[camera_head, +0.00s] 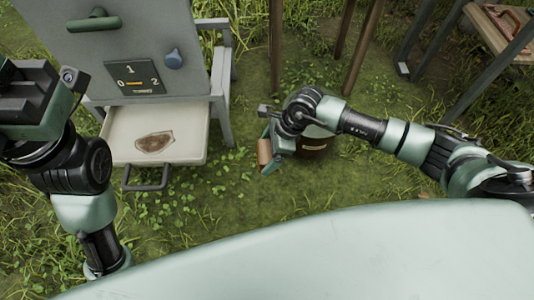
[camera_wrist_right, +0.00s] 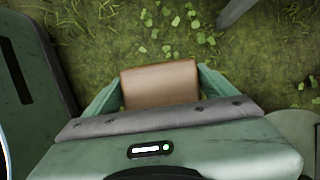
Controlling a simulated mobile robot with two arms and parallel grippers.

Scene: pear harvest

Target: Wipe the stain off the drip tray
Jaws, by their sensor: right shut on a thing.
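The drip tray (camera_head: 190,128) is a pale, shallow tray pulled out at the foot of a grey-green machine in the head view. A brown, irregular stain (camera_head: 155,142) lies on its floor. My right gripper (camera_head: 271,158) is to the right of the tray, apart from it, above the grass. It is shut on a tan block (camera_wrist_right: 160,84), which also shows in the head view (camera_head: 264,152). The block sits between the two green fingers. My left gripper (camera_head: 32,100) is at the left edge, left of the tray; its fingertips cannot be made out.
The tray has a dark front handle (camera_head: 147,180). The machine panel (camera_head: 135,78) carries a numbered dial plate and a blue-grey knob (camera_head: 174,60). A dark brown container (camera_head: 314,145) stands behind my right gripper. Wooden posts and a bench (camera_head: 500,40) stand at upper right. Grass lies between.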

